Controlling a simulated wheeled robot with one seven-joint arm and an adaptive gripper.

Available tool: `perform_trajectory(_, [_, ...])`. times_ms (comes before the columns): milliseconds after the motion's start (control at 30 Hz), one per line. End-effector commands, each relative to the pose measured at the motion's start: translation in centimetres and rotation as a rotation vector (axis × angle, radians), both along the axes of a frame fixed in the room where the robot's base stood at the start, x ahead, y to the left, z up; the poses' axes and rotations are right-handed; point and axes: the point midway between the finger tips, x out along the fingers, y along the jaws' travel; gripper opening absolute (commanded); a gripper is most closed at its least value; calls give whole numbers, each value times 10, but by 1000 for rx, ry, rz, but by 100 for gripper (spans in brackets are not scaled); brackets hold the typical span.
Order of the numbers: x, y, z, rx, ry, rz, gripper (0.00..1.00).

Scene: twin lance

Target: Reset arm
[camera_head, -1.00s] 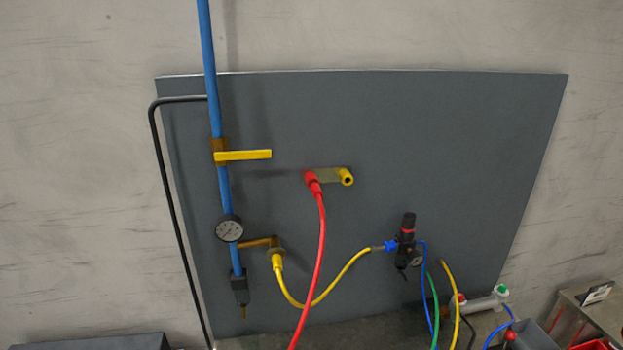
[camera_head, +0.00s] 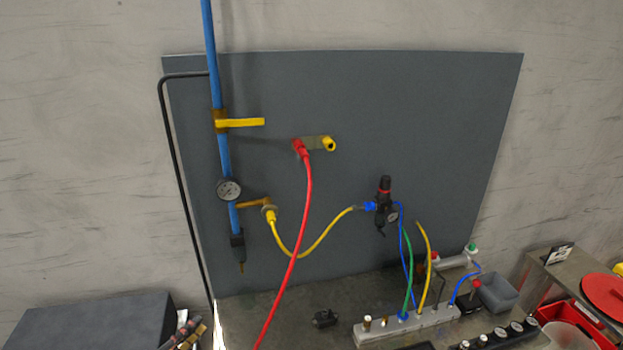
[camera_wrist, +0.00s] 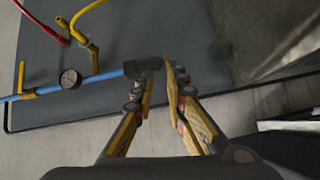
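My gripper (camera_wrist: 161,72) shows in the wrist view with two yellow-brown fingers. The fingertips stand a small gap apart, and I see nothing held between them. Just beyond the tips is the dark lower end of the blue pipe (camera_wrist: 108,76); I cannot tell whether they touch. In the head view the blue pipe (camera_head: 223,150) runs down the grey panel (camera_head: 430,110), with a yellow lever (camera_head: 243,122) and a gauge (camera_head: 228,189).
A red hose (camera_head: 304,225) and a yellow hose (camera_head: 318,241) hang before the panel. A black regulator (camera_head: 384,205) is at right. The bench holds a grey manifold (camera_head: 380,328) with several hoses, a small black part (camera_head: 325,318) and a grey bin (camera_head: 500,293). A dark box (camera_head: 95,320) is lower left.

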Motion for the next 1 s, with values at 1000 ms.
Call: perform_trajectory(1000, [114, -197, 247, 1193, 200, 520, 14])
